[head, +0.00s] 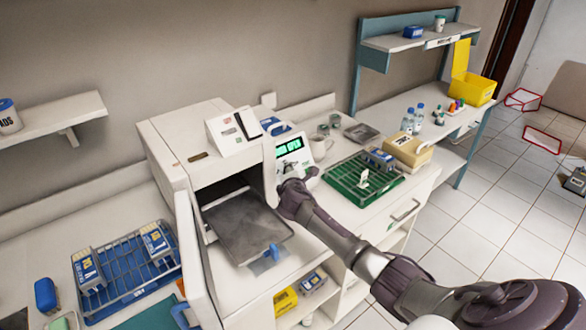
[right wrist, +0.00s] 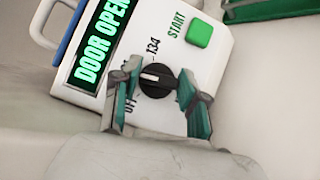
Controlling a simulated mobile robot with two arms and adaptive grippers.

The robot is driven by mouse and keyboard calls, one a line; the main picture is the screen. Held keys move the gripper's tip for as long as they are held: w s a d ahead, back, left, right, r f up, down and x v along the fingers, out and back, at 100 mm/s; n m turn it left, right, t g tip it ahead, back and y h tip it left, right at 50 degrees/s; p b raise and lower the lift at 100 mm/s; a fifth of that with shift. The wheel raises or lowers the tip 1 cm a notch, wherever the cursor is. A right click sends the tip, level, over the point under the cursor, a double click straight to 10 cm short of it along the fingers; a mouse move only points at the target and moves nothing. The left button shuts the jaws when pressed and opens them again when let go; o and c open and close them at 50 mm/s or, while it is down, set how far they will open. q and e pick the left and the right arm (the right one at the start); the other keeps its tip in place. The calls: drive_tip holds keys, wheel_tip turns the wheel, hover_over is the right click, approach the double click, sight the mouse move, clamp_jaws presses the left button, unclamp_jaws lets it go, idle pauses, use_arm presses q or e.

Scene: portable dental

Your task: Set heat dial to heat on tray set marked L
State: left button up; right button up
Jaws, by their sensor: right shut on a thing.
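A white control panel (right wrist: 205,55) carries a black dial (right wrist: 158,82) with a white pointer mark, printed labels OFF and 134, a green START button (right wrist: 199,34) and a display (right wrist: 98,45) reading DOOR OPEN. The pointer faces left in the right wrist view, seemingly between the two labels. My right gripper (right wrist: 160,98) is shut on the dial, one finger on each side. In the head view my right gripper (head: 291,190) is at the panel (head: 294,158) and hides the dial. My left gripper is not in view. I cannot make out a tray mark L.
The sterilizer (head: 175,150) has its door open and a dark tray (head: 232,216) with a blue tab sticking out. A blue wire rack (head: 125,287) with boxes stands left; a green rack (head: 345,194) with a small white card stands right. A beige box (head: 408,152) is beyond it.

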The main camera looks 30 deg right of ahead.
drive_tip(key=shift+m+g+p, duration=0.4)
drive_tip(key=shift+m+p, duration=0.1)
drive_tip(key=shift+m, duration=0.2)
drive_tip(key=o, duration=1.1)
drive_tip(key=v, duration=1.2)
drive_tip(key=shift+r, duration=0.1)
